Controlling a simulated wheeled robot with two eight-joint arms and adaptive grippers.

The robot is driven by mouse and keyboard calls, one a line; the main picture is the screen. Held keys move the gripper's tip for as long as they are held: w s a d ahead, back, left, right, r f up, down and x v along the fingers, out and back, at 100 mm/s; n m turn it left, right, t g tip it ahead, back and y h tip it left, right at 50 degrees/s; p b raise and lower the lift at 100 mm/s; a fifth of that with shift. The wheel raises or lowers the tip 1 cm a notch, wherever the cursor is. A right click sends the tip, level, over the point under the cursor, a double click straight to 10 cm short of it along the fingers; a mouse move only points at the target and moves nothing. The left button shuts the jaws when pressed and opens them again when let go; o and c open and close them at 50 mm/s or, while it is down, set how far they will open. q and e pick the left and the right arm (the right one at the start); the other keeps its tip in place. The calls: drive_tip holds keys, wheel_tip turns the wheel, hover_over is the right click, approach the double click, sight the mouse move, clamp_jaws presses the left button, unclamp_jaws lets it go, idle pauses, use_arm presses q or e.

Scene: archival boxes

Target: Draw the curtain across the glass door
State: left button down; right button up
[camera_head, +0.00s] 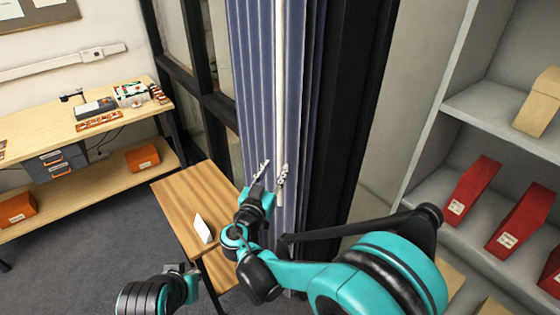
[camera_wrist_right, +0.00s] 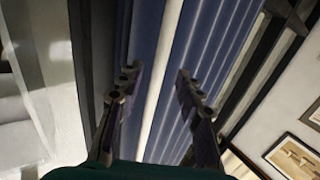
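The blue-grey curtain (camera_head: 255,70) hangs in bunched folds at the middle of the head view, against a dark frame. A white rod (camera_head: 280,90) hangs down in front of the folds. The dark-framed glass door (camera_head: 222,125) shows to the left of the curtain. My right gripper (camera_head: 273,173) is open near the rod's lower part. In the right wrist view the gripper (camera_wrist_right: 157,77) has its fingers apart, with the white rod (camera_wrist_right: 165,55) and curtain folds (camera_wrist_right: 205,50) between them; contact is not visible. My left gripper (camera_head: 180,269) is low in the head view, its fingers unclear.
A small wooden table (camera_head: 185,195) with a white card (camera_head: 202,228) stands below the glass. A workbench (camera_head: 60,125) is at left. Grey shelves (camera_head: 470,110) with red boxes (camera_head: 472,190) stand at right, close to my right arm.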

sight(279, 162)
drive_tip(key=x, duration=0.5)
drive_tip(key=shift+b, duration=0.35)
drive_tip(key=shift+c, duration=0.4)
clamp_jaws()
